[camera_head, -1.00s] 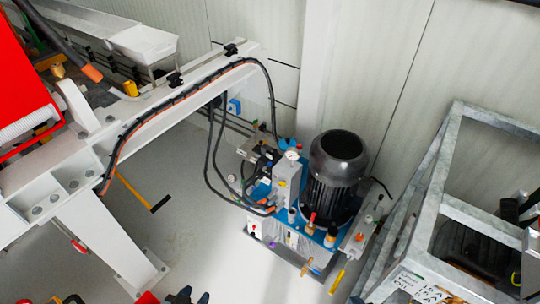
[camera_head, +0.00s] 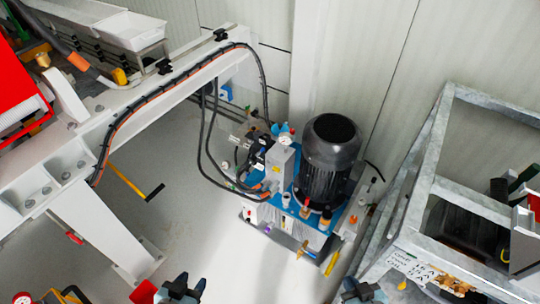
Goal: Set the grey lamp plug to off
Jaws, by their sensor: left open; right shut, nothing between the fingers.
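I cannot make out the grey lamp plug for certain. A pump unit with a black motor (camera_head: 331,160) stands in the middle. A grey upright block (camera_head: 280,168) is beside the motor, and a small grey box with little knobs (camera_head: 350,222) is on its right. My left gripper (camera_head: 182,287) is open at the bottom edge, below and left of the pump unit, apart from it. My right gripper (camera_head: 362,291) is shut and empty at the bottom edge, below and right of the unit. Both are partly cut off by the frame.
A white steel beam (camera_head: 185,82) with black hoses runs to the pump from the left. A galvanised frame (camera_head: 425,195) stands close on the right. A yellow-handled tool (camera_head: 332,263) shows at the unit's lower right. Grey floor (camera_head: 200,215) is clear left of the unit.

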